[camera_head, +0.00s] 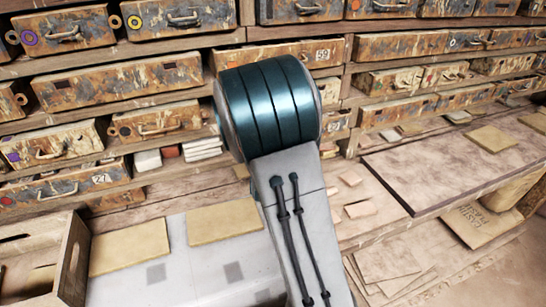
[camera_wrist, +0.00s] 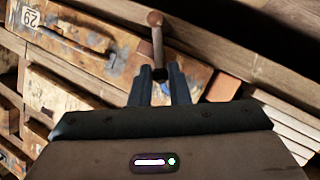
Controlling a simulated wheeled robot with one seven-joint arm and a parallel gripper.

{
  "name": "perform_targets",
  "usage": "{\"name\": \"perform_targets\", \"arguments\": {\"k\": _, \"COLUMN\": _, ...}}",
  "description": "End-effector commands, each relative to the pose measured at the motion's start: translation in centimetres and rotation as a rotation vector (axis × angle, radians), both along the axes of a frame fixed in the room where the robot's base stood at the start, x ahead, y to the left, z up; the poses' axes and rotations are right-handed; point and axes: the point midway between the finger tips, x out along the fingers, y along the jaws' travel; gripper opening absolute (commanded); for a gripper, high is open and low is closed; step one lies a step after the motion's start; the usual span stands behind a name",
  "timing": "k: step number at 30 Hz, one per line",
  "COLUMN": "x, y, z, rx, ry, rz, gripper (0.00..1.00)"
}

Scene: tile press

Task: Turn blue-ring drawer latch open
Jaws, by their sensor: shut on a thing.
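In the wrist view my gripper (camera_wrist: 160,82) is shut on the lower end of a latch lever (camera_wrist: 156,42). The lever is a thin metal rod with a round brown knob at its upper end, standing nearly upright in the picture. Behind it is a worn wooden drawer front (camera_wrist: 125,62) with a number label. The drawer front looks closed. I cannot make out a blue ring in the wrist view. In the head view my gripper and the latch are hidden behind my arm. A purple-blue ring (camera_head: 12,157) marks a drawer at the left there.
Rows of worn drawers (camera_head: 118,82) fill the back. White tiles (camera_wrist: 288,122) lie close to the right of my gripper. A wooden crate (camera_head: 72,262) stands at the front left. Flat tan boards (camera_head: 130,247) lie on the bench, and a table (camera_head: 450,165) is at the right.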

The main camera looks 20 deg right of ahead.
Motion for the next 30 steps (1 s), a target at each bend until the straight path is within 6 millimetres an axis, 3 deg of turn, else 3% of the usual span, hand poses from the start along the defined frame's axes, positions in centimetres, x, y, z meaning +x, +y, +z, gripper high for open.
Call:
{"name": "perform_targets", "arguments": {"k": 15, "x": 0.0, "y": 2.3, "z": -2.9, "rx": -0.495, "ry": 0.004, "rz": 0.004, "gripper": 0.00}}
{"name": "perform_targets", "arguments": {"k": 30, "x": 0.0, "y": 3.0, "z": -5.3, "rx": -0.919, "ry": 0.005, "rz": 0.001, "gripper": 0.00}}
